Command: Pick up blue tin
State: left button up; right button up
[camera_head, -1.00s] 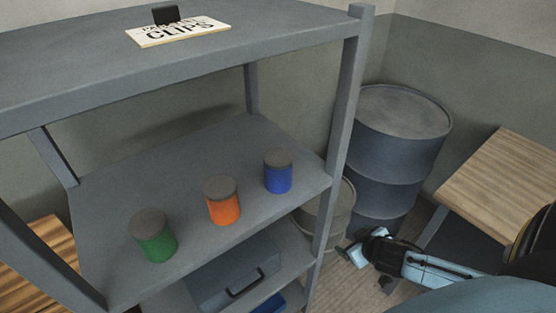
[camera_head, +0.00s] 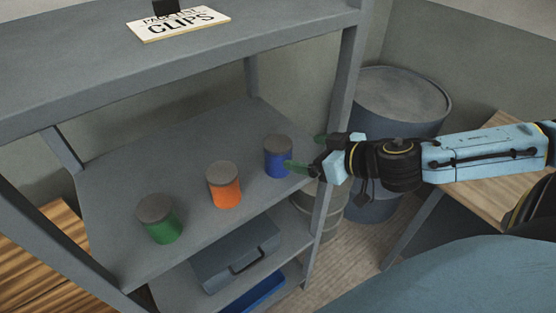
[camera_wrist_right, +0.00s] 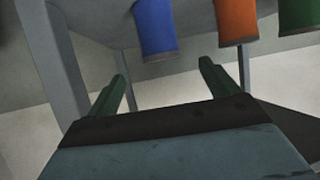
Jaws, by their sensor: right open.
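The blue tin (camera_head: 278,158) has a grey lid and stands upright on the middle shelf, at the right end of a row of tins. It also shows in the right wrist view (camera_wrist_right: 155,27), upside down near the top. My right gripper (camera_head: 306,152) is open, with its green fingers pointing left at the tin from the shelf's right end. In the right wrist view its two fingers (camera_wrist_right: 163,85) are spread, with nothing between them. In the head view one fingertip overlaps the tin's lower right edge; I cannot tell whether it touches. My left gripper is not in view.
An orange tin (camera_head: 224,186) and a green tin (camera_head: 160,220) stand left of the blue one on the grey shelf (camera_head: 130,180). A shelf post (camera_head: 346,80) rises close to my right gripper. A drum (camera_head: 400,95) and a wooden table (camera_head: 485,200) are at the right.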

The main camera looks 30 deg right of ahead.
aim_at(273, 147)
jog(key=b+x, duration=0.1)
jog(key=x, duration=0.3)
jog(key=shift+w+a+b, duration=0.1)
jog(key=shift+w+b, duration=0.1)
jog(key=shift+b, duration=0.1)
jog(key=shift+f+p+x, duration=0.2)
jog(key=shift+p+x, duration=0.6)
jog(key=shift+x, duration=3.1)
jog(key=shift+s, duration=0.1)
jog(key=shift+c, duration=0.2)
jog(key=c, duration=1.2)
